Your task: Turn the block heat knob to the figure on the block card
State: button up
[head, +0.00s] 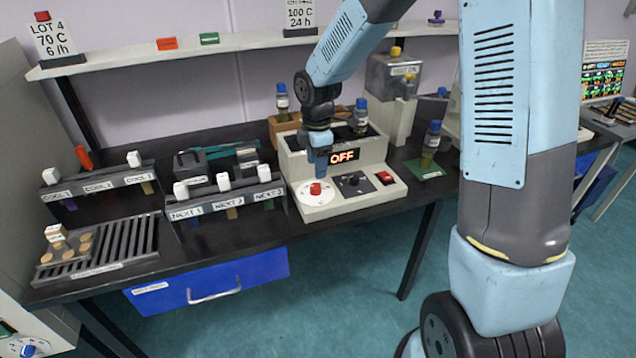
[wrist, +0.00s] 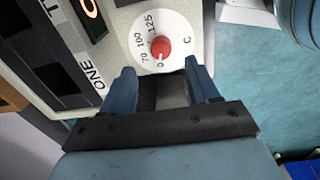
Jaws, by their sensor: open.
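The red block heat knob (head: 316,188) sits on a white round dial at the front left of the heating block unit (head: 325,212). My gripper (wrist: 160,72) is open and empty, just above the knob in the head view. The lit display (head: 344,156) reads OFF. One card (head: 301,14) on the shelf reads 100 C, 24 h; another (head: 52,38) reads LOT 4, 70 C, 6 h.
A black knob (head: 352,183) and a red switch (head: 384,178) sit right of the dial. Labelled racks (head: 226,205) stand close on the left. Bottles stand behind, and one (head: 431,140) is on a green mat to the right.

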aim_at(316, 185)
notch_tip(316, 185, down, 7)
jog(key=shift+w+f, duration=0.15)
jog(key=shift+f, duration=0.05)
jog(key=shift+c, duration=0.2)
jog(key=c, duration=0.9)
jog(key=shift+d, duration=0.1)
jog(key=shift+c, duration=0.5)
